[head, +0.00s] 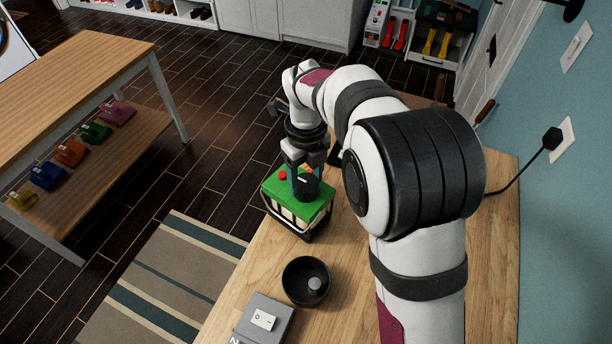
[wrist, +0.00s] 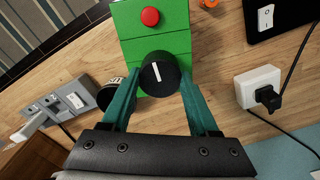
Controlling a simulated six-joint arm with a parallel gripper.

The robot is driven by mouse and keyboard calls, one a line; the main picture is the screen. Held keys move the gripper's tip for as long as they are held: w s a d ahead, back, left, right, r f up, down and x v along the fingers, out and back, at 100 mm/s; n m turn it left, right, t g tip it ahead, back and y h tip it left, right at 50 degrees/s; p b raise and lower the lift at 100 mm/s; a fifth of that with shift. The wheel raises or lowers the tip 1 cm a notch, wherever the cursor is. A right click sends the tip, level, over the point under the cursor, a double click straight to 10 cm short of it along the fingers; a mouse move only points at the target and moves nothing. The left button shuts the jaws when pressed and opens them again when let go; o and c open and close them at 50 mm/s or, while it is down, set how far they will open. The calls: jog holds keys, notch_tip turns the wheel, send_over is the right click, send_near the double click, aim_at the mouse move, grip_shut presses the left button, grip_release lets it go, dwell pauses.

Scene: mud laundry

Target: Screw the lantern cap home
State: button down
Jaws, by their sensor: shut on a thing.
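The lantern (head: 285,204) stands on the wooden bench, with a green top, a pale body and a black wire frame. Its green top with a red button (wrist: 150,17) also shows in the wrist view. The lantern cap (wrist: 160,74) is a round black knob with a white line, at the near end of the green top. My gripper (wrist: 159,80) is shut on it, one teal finger on each side. In the head view my gripper (head: 303,172) points down over the lantern. The cap's underside is hidden, so I cannot tell how it is seated.
A black bowl (head: 293,273) with a grey piece inside stands nearer on the bench (head: 247,270). A grey switch box (head: 250,313) is beside it. In the wrist view a white adapter (wrist: 250,90) with a black plug and cords lies at right, near a black switch panel (wrist: 290,12).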

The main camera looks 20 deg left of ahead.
jog(key=m, duration=0.6)
jog(key=shift+m, duration=0.4)
jog(key=shift+c, duration=0.4)
grip_release()
jog(key=c, duration=0.4)
